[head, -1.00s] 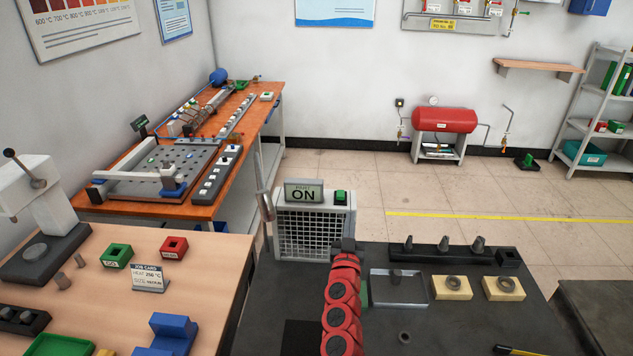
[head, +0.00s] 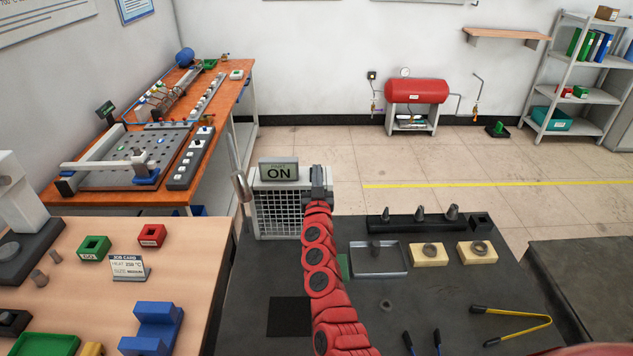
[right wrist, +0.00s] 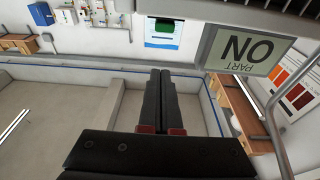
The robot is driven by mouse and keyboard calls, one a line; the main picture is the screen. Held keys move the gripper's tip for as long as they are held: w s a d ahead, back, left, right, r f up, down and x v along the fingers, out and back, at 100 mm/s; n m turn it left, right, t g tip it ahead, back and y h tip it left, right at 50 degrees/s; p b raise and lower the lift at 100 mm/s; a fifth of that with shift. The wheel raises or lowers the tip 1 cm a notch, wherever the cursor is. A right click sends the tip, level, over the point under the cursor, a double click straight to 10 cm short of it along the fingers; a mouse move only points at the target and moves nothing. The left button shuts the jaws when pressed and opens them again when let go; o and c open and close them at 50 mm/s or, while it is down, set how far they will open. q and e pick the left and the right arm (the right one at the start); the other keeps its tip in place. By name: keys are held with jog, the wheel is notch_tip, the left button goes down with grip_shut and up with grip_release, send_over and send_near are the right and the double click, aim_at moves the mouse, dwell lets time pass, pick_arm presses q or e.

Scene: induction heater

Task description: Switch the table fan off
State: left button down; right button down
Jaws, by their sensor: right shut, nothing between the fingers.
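The table fan (head: 283,216) is a light grey box with a grille at the back left of the dark table. A sign (head: 279,171) on its top reads ON; it shows upside down in the right wrist view (right wrist: 247,50). My right gripper (head: 319,173) is shut and empty at the fan's top right, covering the place of the green switch in the head view. A green block that looks like this switch (right wrist: 166,29) shows past the fingertips in the right wrist view. Contact cannot be told. My left gripper is not in view.
A metal tray (head: 359,266), two yellow blocks with rings (head: 429,259), a dark rack of cones (head: 400,222) and yellow tongs (head: 540,322) lie on the dark table (head: 470,290). A thin grey post (head: 241,187) stands left of the fan.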

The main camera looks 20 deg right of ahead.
jog(key=b+x, duration=0.1)
jog(key=x, duration=0.4)
jog(key=shift+a, duration=0.1)
jog(key=f, duration=0.1)
jog(key=f+b, duration=0.1)
jog(key=f, duration=0.1)
jog(key=shift+s+a, duration=0.1)
jog(key=shift+s, duration=0.1)
jog(key=shift+s+f, duration=0.15)
jog(key=shift+f, duration=0.35)
